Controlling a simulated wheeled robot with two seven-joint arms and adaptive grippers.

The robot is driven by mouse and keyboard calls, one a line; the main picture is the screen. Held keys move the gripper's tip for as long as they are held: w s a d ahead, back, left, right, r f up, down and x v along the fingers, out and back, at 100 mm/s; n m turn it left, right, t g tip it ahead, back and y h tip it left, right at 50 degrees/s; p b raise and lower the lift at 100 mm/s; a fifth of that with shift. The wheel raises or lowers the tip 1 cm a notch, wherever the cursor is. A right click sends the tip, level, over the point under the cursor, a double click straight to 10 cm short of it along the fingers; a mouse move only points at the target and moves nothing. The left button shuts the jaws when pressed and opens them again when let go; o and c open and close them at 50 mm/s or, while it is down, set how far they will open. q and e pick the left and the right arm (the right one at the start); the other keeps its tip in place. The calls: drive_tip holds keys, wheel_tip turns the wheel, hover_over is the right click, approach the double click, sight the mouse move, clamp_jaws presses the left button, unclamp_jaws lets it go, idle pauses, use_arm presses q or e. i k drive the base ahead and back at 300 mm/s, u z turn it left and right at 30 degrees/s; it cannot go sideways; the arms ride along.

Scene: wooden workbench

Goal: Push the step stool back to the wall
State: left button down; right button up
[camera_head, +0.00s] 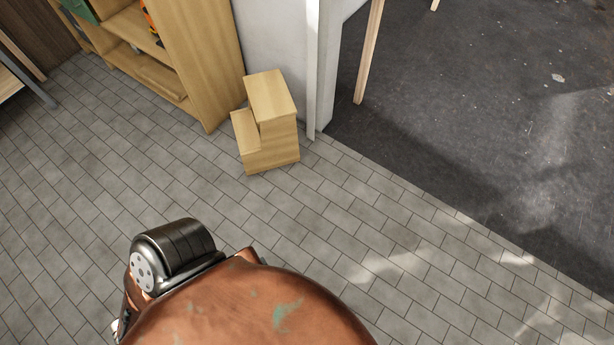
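The step stool (268,124) is light wood with two steps. It stands upright on the grey tiled floor, at the top middle of the head view. Its taller step is at the right and its lower step at the left. The white wall (281,38) rises just behind it; I cannot tell whether the stool touches it. Neither of my grippers is in view.
A wooden shelf unit (205,60) stands close to the stool's left. A white door frame (318,70) is at its right, with dark floor (480,120) beyond. A wooden leg (369,55) stands there. Tiled floor (90,200) before the stool is clear.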

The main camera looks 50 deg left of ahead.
sight(271, 111)
drive_tip(key=z, duration=0.25)
drive_tip(key=i, duration=1.95)
drive_tip(key=u, duration=1.85)
drive_tip(key=i, duration=0.9)
drive_tip(key=u, duration=0.95)
